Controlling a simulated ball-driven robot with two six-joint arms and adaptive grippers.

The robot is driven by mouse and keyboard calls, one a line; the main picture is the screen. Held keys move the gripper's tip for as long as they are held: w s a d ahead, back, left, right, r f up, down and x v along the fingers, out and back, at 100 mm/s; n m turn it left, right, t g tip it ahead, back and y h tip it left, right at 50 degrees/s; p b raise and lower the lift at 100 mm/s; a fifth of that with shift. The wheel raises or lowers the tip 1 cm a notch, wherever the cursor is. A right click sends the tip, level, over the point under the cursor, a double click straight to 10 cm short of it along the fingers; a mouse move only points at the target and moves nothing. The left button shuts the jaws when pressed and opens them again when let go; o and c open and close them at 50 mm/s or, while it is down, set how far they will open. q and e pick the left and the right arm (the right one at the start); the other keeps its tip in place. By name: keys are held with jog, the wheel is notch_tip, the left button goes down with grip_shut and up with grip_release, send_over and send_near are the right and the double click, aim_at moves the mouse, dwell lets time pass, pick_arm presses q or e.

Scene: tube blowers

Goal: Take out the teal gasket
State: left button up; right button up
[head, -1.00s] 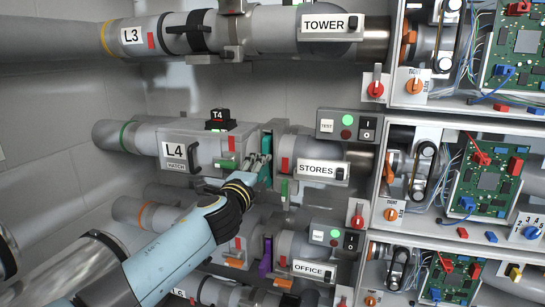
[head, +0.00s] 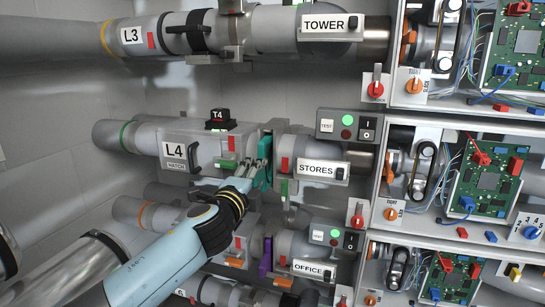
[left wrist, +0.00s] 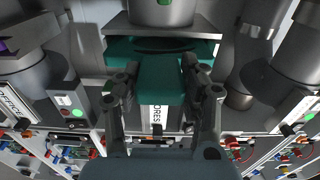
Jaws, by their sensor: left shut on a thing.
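The teal gasket (head: 262,178) is at the gap in the L4 STORES tube, between the grey L4 hatch housing (head: 205,150) and the STORES tube section (head: 290,147). My left gripper (head: 261,160) is shut on the gasket. In the left wrist view the gasket (left wrist: 161,83) is a flat teal plate between the two fingers (left wrist: 160,92), with a broader teal part behind it near the tube flange. I cannot tell how much of the gasket is still inside the gap. My right gripper is not in view.
The L3 TOWER tube (head: 270,28) runs above, and the OFFICE tube with a purple piece (head: 265,256) lies below. A STORES switch box (head: 348,125) with a lit green lamp and open electronics cabinets (head: 455,150) stand at the right.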

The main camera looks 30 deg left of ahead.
pick_arm(q)
jog(key=v, duration=0.6)
jog(key=shift+s, duration=0.4)
